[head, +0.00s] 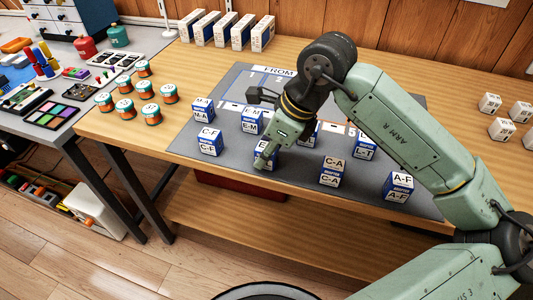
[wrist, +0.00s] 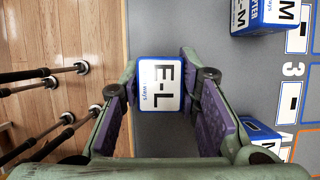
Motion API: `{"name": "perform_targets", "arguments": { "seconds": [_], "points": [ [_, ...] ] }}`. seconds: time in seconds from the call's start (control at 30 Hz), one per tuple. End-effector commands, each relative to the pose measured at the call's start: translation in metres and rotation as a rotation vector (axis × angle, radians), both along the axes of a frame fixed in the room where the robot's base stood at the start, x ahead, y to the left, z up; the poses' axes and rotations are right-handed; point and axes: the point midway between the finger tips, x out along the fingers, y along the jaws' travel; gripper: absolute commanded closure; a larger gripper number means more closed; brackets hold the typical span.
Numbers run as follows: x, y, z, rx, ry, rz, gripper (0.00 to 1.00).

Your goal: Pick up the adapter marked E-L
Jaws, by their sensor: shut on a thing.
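The adapter marked E-L (wrist: 162,88) is a small white-and-blue box standing between the two purple-padded fingers of my gripper (wrist: 165,112) in the wrist view. The fingers are shut on its sides. In the head view my gripper (head: 266,160) reaches down over the same box (head: 264,154), near the front edge of the grey mat (head: 300,170). The fingers and hand hide part of the box there. I cannot tell whether it is lifted off the mat.
Nearby adapters stand on the mat: E-M (head: 250,124) behind, C-F (head: 209,142) to the left, C-A (head: 333,173) and A-F (head: 398,187) to the right. Orange-and-green spools (head: 125,110) stand left of the mat. White boxes (head: 225,32) line the back.

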Motion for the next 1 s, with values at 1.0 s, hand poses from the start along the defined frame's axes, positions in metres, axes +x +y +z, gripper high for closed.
{"name": "perform_targets", "arguments": {
  "seconds": [1.0],
  "points": [
    [0.001,0.0,0.086,-0.003,-0.001,-0.001,0.94]
  ]
}}
